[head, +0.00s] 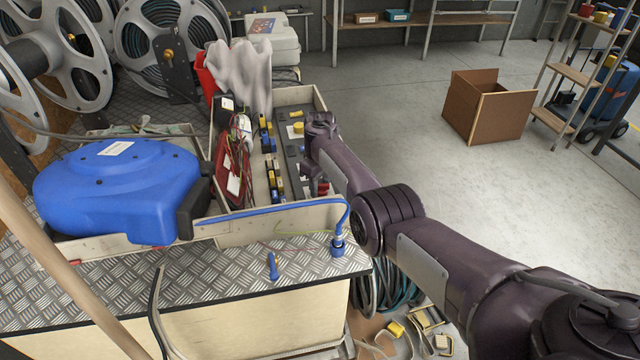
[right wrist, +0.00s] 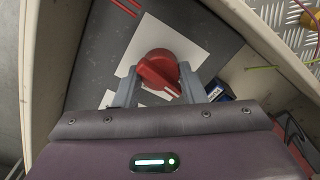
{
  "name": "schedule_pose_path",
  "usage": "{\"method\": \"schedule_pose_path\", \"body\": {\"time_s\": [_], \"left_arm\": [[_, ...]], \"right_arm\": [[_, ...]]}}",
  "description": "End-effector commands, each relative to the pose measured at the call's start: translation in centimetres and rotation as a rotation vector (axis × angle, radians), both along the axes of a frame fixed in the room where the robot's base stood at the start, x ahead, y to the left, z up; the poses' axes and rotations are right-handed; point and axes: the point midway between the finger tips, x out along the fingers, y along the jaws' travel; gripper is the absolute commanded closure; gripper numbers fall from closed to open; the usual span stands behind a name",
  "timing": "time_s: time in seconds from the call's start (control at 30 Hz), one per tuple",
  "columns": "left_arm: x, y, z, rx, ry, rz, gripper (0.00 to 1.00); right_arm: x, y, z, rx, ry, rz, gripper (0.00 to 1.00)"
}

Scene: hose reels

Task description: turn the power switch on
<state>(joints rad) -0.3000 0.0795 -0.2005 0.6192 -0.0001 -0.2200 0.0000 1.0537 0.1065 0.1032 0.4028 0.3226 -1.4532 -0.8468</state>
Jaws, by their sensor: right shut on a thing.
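The power switch appears in the right wrist view as a red rotary knob (right wrist: 158,68) with a white mark on its handle, on a white plate (right wrist: 190,48) fixed to a dark grey panel. My right gripper (right wrist: 168,90) has its two grey fingers on either side of the knob's handle and is shut on it. In the head view my right gripper (head: 318,182) reaches down into the open wooden box (head: 270,228), where only a little red of the switch shows beside it. Which setting the switch is at cannot be told. My left gripper is not in view.
A blue hose reel (head: 120,185) sits left of the box on the checker-plate bench (head: 210,285). A blue hose (head: 270,210) crosses the box's front wall. A cardboard box (head: 490,105) stands on open floor.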

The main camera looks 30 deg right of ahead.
Motion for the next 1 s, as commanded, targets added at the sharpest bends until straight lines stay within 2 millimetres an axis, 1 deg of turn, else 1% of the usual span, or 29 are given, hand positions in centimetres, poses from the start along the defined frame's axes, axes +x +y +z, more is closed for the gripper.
{"method": "schedule_pose_path", "body": {"time_s": [0.47,1.0], "left_arm": [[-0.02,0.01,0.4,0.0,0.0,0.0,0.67],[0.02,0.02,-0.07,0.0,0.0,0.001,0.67]], "right_arm": [[0.04,0.0,0.1,0.0,-0.001,-0.435,0.86],[0.04,0.01,0.01,0.0,0.001,-0.949,0.86]]}}
